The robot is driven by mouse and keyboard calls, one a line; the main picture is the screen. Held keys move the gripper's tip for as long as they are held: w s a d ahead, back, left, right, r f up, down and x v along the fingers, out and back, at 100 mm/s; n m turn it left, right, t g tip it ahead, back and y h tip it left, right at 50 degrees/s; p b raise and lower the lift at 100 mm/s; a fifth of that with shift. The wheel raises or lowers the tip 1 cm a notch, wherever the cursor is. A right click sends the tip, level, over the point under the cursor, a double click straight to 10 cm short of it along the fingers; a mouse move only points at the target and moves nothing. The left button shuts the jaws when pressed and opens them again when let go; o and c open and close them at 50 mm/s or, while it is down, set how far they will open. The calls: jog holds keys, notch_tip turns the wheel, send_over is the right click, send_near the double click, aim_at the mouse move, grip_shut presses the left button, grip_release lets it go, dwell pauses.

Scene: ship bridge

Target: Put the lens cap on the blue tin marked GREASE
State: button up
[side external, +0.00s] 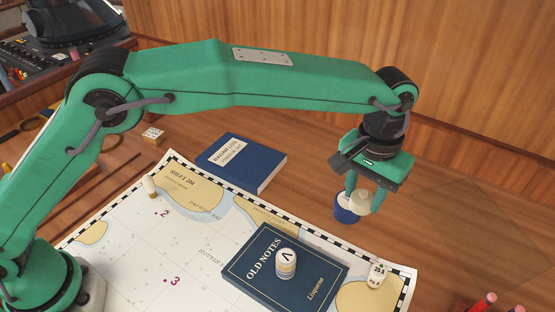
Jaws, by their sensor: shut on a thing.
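My gripper (364,196) points down at the right, over the wooden desk beyond the chart. Its green fingers are shut on a cream, rounded thing (363,204); I cannot tell for sure that it is the lens cap. A small blue tin (346,215) with a pale top shows just left of and behind the held thing, partly hidden by it and a finger. No GREASE marking is readable on it. The held thing overlaps the tin in this view; whether they touch I cannot tell.
A dark blue OLD NOTES book (250,275) lies on the chart (130,250), with a pale round piece marked V (286,262) on it. A small labelled piece (378,274) stands at the chart's right. A RADAR LOG book (255,170) lies behind.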

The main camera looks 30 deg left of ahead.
jog(key=w+a+f, duration=0.1)
jog(key=w+f, duration=0.1)
jog(key=w, duration=0.1)
jog(key=w+a+f, duration=0.1)
jog(key=w+f, duration=0.1)
jog(key=w, duration=0.1)
jog(key=w+a+f, duration=0.2)
jog(key=w, duration=0.1)
jog(key=shift+w+a+f, duration=0.1)
jog(key=shift+w, duration=0.1)
jog(key=shift+f, duration=2)
jog(key=shift+f, duration=0.1)
jog(key=o, duration=0.9)
jog(key=shift+o, duration=0.2)
notch_tip(320, 180, up, 12)
